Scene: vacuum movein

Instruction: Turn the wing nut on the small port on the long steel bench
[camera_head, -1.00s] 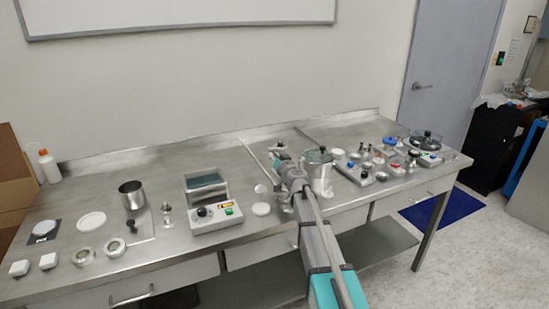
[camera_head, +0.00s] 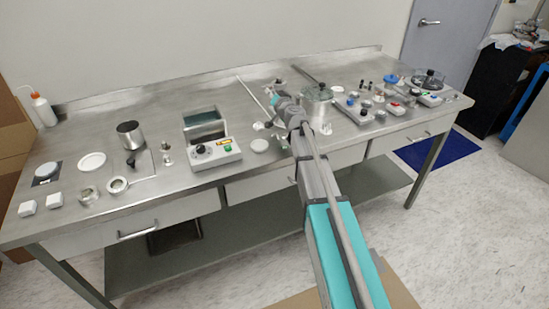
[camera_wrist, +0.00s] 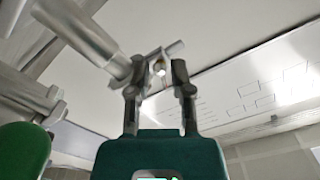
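The long steel bench (camera_head: 226,90) runs across the head view. A steel vessel with a glass-topped lid (camera_head: 318,105) stands on it, right of my wrist. My gripper (camera_wrist: 157,72) is seen from behind in the wrist view, with two dark fingers spread apart. A small metal clamp piece with a brassy spot (camera_wrist: 158,66), likely the wing nut, shows between the fingertips. A grey steel tube, likely the small port (camera_wrist: 84,36), reaches toward it from the upper left. I see no firm grip on the piece. In the head view my arm hides the port and fingertips.
A control box (camera_head: 213,153) and a white disc (camera_head: 259,146) stand left of my arm. Several small fittings and boxes crowd the bench on the right. A steel beaker (camera_head: 131,135) and a wash bottle (camera_head: 43,109) are at the left.

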